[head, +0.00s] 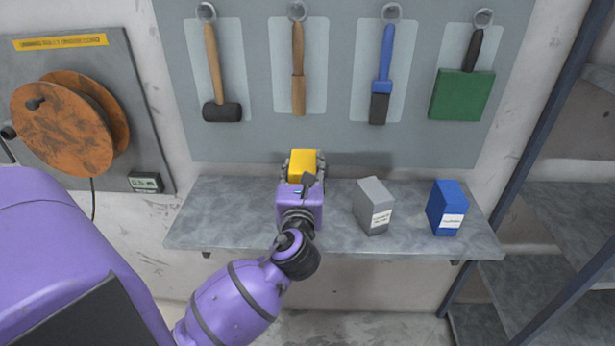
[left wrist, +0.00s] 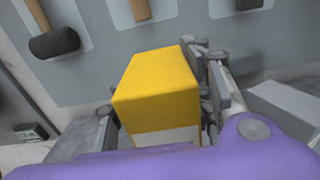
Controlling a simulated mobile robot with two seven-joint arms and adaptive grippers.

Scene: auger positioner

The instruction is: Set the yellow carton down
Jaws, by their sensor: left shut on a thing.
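The yellow carton (head: 304,164) is between the fingers of my left gripper (head: 303,168), over the left half of the grey shelf (head: 220,213). The gripper is shut on it. In the left wrist view the yellow carton (left wrist: 157,85) fills the middle, with a pale band low on its near side. A finger of the left gripper (left wrist: 160,100) shows on each side of it. The carton's underside is hidden, so I cannot tell whether it touches the shelf. My right gripper is not in view.
A grey carton (head: 373,206) and a blue carton (head: 447,208) stand on the shelf to the right. A mallet (head: 215,70) and other tools hang on the wall panel above. An orange reel (head: 68,113) is at the left. The shelf's left end is clear.

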